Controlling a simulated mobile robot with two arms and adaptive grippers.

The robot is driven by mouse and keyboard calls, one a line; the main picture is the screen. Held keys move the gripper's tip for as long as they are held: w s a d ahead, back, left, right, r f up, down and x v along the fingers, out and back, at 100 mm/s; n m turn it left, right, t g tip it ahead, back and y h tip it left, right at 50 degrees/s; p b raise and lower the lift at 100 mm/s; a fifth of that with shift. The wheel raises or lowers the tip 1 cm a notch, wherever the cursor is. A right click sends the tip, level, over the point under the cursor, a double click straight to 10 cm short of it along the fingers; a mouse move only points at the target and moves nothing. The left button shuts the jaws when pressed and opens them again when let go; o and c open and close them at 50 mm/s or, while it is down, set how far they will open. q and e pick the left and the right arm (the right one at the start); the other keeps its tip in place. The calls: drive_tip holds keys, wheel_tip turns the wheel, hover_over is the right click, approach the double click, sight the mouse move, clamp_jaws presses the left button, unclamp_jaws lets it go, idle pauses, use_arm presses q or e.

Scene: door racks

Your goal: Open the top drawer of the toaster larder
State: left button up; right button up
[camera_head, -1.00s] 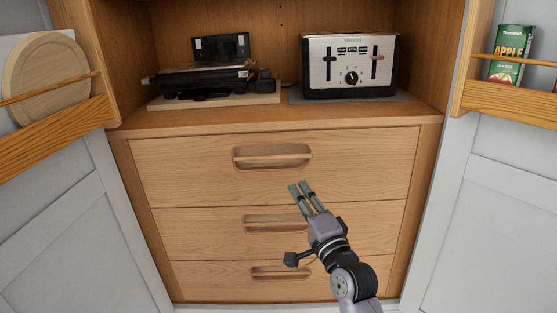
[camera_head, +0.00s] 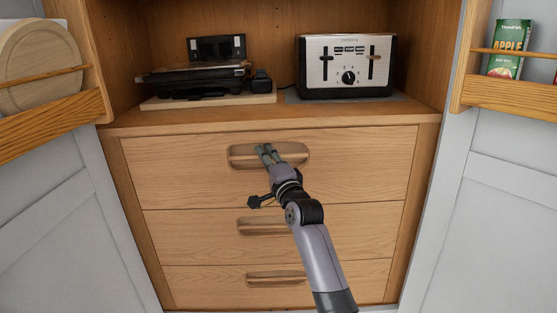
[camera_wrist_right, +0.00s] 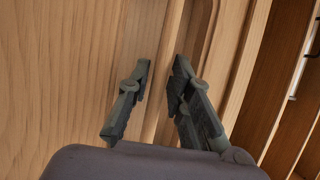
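The top drawer (camera_head: 360,170) of the wooden toaster larder is shut, its front flush with the frame. Its recessed handle (camera_head: 296,150) is a long rounded slot. My right gripper (camera_head: 266,150) is at the left half of this handle. In the right wrist view, the right gripper (camera_wrist_right: 161,62) has its two fingers apart, with a strip of the wooden handle (camera_wrist_right: 168,40) running between them. Whether either finger touches the wood is unclear. My left gripper is not in view.
A toaster (camera_head: 346,66) and a black appliance on a board (camera_head: 208,101) stand on the shelf above. The middle drawer (camera_head: 340,232) and bottom drawer (camera_head: 350,275) are shut.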

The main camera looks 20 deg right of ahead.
drive_tip(key=shift+w, duration=0.1)
drive_tip(key=shift+c, duration=0.2)
clamp_jaws()
drive_tip(key=shift+r, duration=0.1)
idle(0.4)
